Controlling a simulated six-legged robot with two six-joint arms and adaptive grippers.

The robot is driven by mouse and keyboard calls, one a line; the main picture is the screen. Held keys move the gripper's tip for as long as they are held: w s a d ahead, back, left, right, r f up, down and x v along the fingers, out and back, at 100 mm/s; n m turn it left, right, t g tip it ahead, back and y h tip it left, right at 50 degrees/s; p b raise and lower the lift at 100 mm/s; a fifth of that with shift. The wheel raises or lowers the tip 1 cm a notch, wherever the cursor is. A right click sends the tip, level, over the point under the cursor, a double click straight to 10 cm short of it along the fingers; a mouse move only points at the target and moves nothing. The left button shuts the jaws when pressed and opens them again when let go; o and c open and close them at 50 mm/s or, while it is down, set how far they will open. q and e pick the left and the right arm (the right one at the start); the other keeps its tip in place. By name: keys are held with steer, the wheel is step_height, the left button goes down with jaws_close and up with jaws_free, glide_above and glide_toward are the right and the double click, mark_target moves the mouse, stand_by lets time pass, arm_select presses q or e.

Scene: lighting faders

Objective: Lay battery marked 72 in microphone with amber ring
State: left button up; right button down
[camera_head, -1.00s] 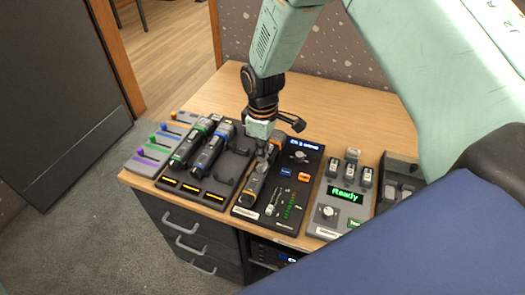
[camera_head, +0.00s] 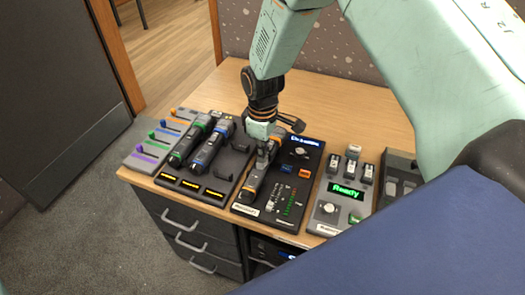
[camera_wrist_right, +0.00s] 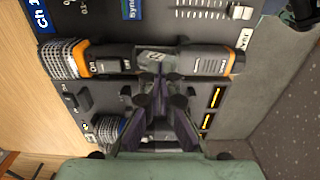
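The microphone with the amber ring (camera_head: 252,187) lies on a black panel with a display and fader. In the right wrist view, this microphone (camera_wrist_right: 210,64) lies across the picture, with its grille to the left beside the amber ring. My right gripper (camera_head: 264,155) is over its middle. In the wrist view, the gripper's fingers (camera_wrist_right: 166,74) close in on a grey battery (camera_wrist_right: 152,58) at the microphone's open middle. Its small dark mark is too blurred to read surely. The fingers hide part of the battery, and whether it is fully seated cannot be told. My left gripper is not in view.
Microphones with a green ring (camera_head: 191,142) and a blue ring (camera_head: 210,148) lie in a rack to the left, beside a coloured fader board (camera_head: 152,143). A charger showing "Ready" (camera_head: 348,190) with several upright batteries stands to the right. The table behind (camera_head: 345,105) is clear.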

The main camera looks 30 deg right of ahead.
steer(key=shift+f+b, duration=0.55)
steer(key=shift+f, duration=0.65)
steer(key=shift+r+p, duration=2.9)
steer(key=shift+r, duration=0.2)
steer(key=shift+f, duration=0.15)
